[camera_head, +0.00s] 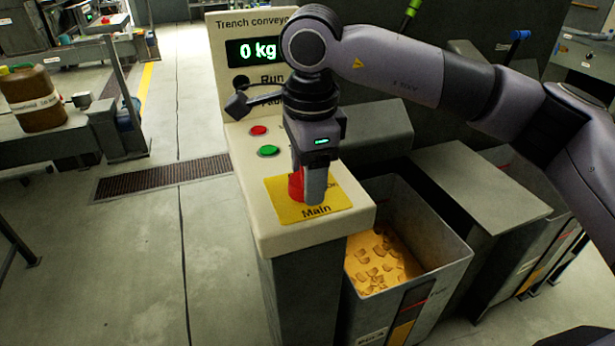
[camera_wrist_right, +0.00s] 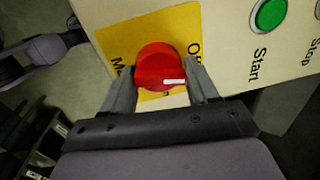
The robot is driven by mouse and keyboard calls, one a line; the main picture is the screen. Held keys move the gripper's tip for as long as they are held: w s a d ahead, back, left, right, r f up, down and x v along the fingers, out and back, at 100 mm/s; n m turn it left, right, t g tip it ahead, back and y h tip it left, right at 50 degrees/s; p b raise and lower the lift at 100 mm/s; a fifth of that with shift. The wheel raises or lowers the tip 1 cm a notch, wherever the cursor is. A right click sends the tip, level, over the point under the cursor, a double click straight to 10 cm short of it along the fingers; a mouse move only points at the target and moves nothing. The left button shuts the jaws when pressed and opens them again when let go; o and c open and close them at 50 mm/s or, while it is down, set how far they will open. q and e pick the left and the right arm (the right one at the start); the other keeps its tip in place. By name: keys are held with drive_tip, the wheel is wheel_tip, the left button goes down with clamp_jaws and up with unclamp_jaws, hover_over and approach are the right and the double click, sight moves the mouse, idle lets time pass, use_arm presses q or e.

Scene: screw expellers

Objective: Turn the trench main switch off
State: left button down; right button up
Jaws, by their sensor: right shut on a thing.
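The trench main switch is a red rotary knob (camera_head: 296,187) on a yellow plate (camera_head: 338,197) labelled "Main", on the sloped top of a cream control panel (camera_head: 250,178). My right gripper (camera_head: 309,196) points down over the plate and is shut on the knob, which it partly hides in the head view. In the right wrist view the red knob (camera_wrist_right: 158,62) sits between the two fingers. A white mark on the knob lies to its right and below its centre. Part of the "Off" lettering shows beside the right finger. My left gripper is not in view.
A red button (camera_head: 259,130) and a green button (camera_head: 268,151) sit farther up the panel, below a display (camera_head: 252,51) reading "0 kg". A grey bin (camera_head: 436,262) with tan pieces stands right of the panel. Open floor lies to the left.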

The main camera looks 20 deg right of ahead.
drive_tip(key=shift+s+f+n, duration=0.1)
drive_tip(key=shift+n, duration=1.5)
drive_tip(key=o, duration=1)
drive_tip(key=shift+r, duration=0.5)
drive_tip(key=r, duration=0.6)
drive_tip(key=shift+s+r, duration=0.15)
drive_tip(key=shift+s, duration=0.15)
